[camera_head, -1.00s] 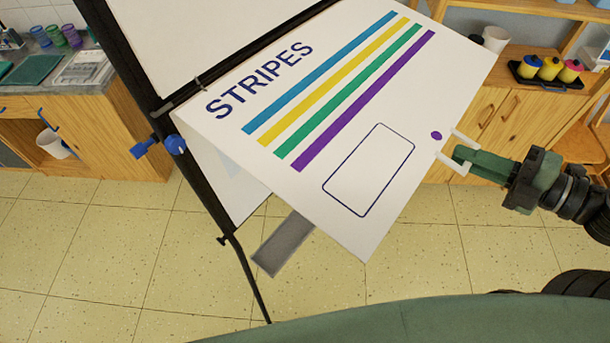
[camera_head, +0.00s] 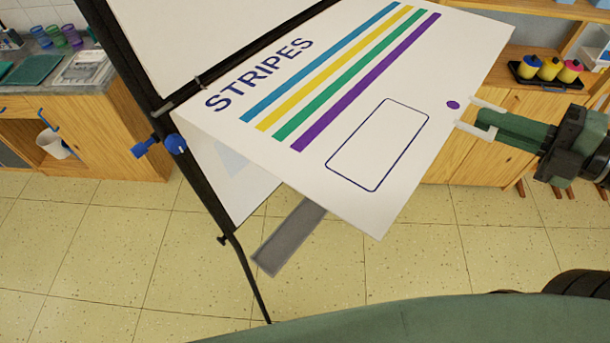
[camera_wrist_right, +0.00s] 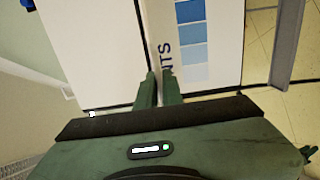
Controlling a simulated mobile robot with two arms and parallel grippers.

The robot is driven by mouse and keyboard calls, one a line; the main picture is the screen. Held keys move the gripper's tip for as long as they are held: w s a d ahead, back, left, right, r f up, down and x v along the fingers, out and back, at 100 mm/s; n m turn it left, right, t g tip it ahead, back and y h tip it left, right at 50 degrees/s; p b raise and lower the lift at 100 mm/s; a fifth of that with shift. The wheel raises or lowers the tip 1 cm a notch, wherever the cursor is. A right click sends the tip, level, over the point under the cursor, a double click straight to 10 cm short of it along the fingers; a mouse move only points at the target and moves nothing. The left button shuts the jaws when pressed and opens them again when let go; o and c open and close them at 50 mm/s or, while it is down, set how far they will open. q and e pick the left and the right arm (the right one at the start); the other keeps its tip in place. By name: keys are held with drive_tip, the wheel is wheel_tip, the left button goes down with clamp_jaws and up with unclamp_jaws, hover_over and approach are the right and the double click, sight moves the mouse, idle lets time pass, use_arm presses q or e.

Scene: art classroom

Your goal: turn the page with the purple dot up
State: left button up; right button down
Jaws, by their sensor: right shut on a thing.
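The white STRIPES page (camera_head: 300,105) hangs from the black easel frame in the head view, its free side lifted out from the easel. The purple dot (camera_head: 453,104) is near its right edge. My right gripper (camera_head: 473,115) is at that edge beside the dot, shut on the page. In the right wrist view the gripper's fingertips (camera_wrist_right: 160,85) pinch the page, seen nearly edge-on. A sheet with blue swatches (camera_wrist_right: 192,40) and letters ending "NTS" shows behind it. My left gripper is not in view.
The easel's black post (camera_head: 190,150) carries a blue knob (camera_head: 175,144). A grey ledge (camera_head: 290,237) juts out under the page. Wooden cabinets (camera_head: 505,140) with a tray of pots (camera_head: 545,84) stand at the right, a counter (camera_head: 50,85) at the left. The tiled floor is clear.

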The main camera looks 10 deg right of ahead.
drive_tip(key=shift+r, duration=0.3)
wheel_tip(320, 180, up, 9)
drive_tip(key=w, duration=0.1)
drive_tip(key=shift+w+a+r, duration=0.2)
drive_tip(key=shift+a, duration=0.25)
idle(0.5)
wheel_tip(320, 180, up, 9)
drive_tip(key=w+a, duration=0.2)
drive_tip(key=w, duration=0.1)
drive_tip(key=shift+a+f, duration=0.15)
idle(0.6)
